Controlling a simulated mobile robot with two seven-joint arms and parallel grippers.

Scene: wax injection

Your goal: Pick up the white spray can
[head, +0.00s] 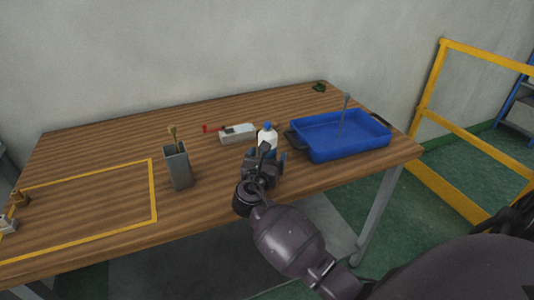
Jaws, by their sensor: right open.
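The white spray can (267,137) with a blue cap stands upright on the wooden table (110,150), a little right of the middle. My right gripper (267,158) is open in front of the can, and its fingers hide the can's lower part. The fingers look close around the can, but I cannot tell whether they touch it. My left gripper is not in view.
A blue tray (347,151) with a thin tool in it stands right of the can. A grey holder (178,167) with brushes stands left. A white-grey box (238,134) lies behind. A yellow railing (430,80) stands beyond.

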